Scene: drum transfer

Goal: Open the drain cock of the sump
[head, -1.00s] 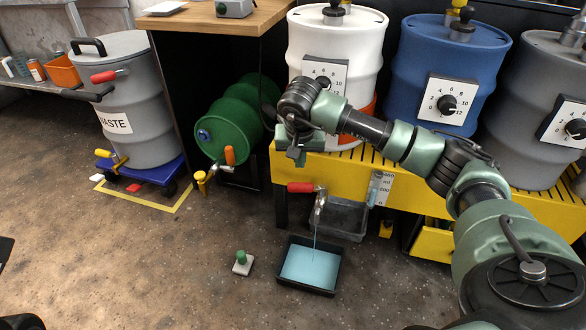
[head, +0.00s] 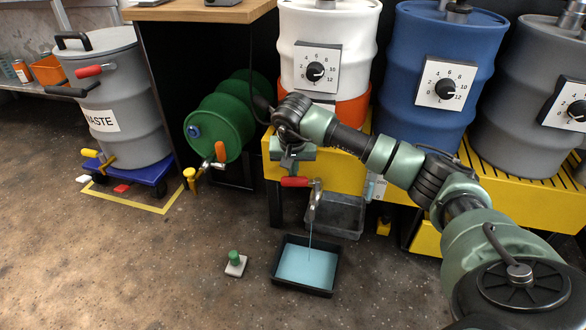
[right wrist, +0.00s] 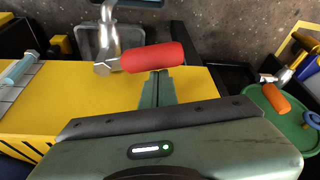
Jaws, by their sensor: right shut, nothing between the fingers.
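The yellow sump (head: 325,172) stands under the drums. Its metal drain cock (head: 315,198) has a red handle (head: 295,182) pointing sideways to the left. A thin blue stream runs from the cock into a black tray (head: 334,272) on the floor, which holds blue liquid. My right gripper (head: 289,168) is shut and empty, just above the red handle. In the right wrist view the closed fingertips (right wrist: 158,76) reach the edge of the red handle (right wrist: 152,57); whether they touch is unclear. My left gripper is out of view.
A grey bin (head: 335,218) stands behind the tray. A green drum (head: 228,115) with an orange-handled tap lies to the left. A small green-knobbed block (head: 235,263) sits on the floor. The grey waste drum (head: 125,115) stands at far left. Front floor is clear.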

